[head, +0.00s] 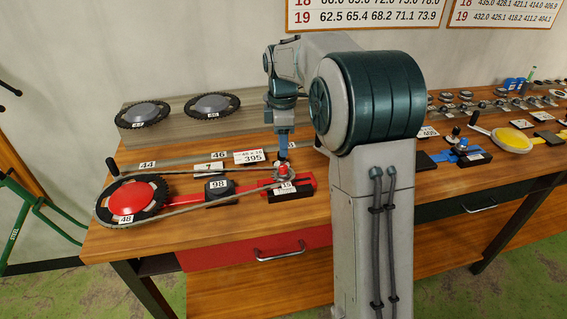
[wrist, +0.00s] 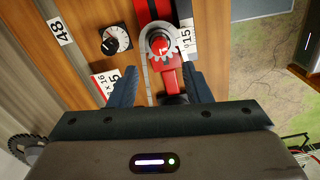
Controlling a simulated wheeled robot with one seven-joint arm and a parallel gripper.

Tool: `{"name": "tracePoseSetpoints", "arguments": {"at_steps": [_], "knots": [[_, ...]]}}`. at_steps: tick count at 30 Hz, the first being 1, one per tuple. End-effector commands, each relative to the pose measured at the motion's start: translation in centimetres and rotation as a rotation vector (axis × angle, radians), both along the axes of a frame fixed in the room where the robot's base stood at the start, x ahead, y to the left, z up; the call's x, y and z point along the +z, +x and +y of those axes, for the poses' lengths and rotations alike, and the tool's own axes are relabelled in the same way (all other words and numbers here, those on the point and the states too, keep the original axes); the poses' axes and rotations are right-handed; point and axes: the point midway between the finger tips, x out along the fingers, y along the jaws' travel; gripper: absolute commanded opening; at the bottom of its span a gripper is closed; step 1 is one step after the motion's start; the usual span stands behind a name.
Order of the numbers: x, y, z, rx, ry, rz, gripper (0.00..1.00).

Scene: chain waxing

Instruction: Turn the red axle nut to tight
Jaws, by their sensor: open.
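The red axle nut (head: 283,169) sits on a small silver sprocket at the right end of the red bar, by the label 15. In the wrist view the red nut (wrist: 160,46) is at upper centre, on the toothed sprocket (wrist: 150,60). My gripper (head: 283,150) is just above the nut in the head view. In the wrist view my gripper (wrist: 159,72) is open, with one dark finger on each side of the red bar. The fingers look apart from the nut, and nothing is between them except the view of the bar. The nut's tightness cannot be read.
A large chainring with a red disc (head: 126,198) lies at the left, joined by a chain to the sprocket. A grey stand (head: 180,125) holds two chainrings behind. Small parts fill the bench's right side.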

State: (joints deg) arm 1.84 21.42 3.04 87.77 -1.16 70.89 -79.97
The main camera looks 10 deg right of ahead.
Motion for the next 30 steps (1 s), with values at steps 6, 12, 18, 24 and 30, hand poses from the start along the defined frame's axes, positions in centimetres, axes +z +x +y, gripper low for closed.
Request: {"name": "tracePoseSetpoints", "arguments": {"at_steps": [6, 12, 18, 24, 30], "knots": [[-4.5, -0.1, -0.2, -0.004, -0.001, 0.003, 0.44], [-6.9, 0.0, -0.2, -0.005, 0.000, 0.002, 0.44], [-7.6, 0.0, -0.3, -0.006, 0.000, -0.001, 0.44], [-7.6, 0.0, -0.3, -0.007, 0.000, -0.001, 0.44], [-7.6, 0.0, -0.3, -0.007, 0.000, -0.001, 0.00]]}}
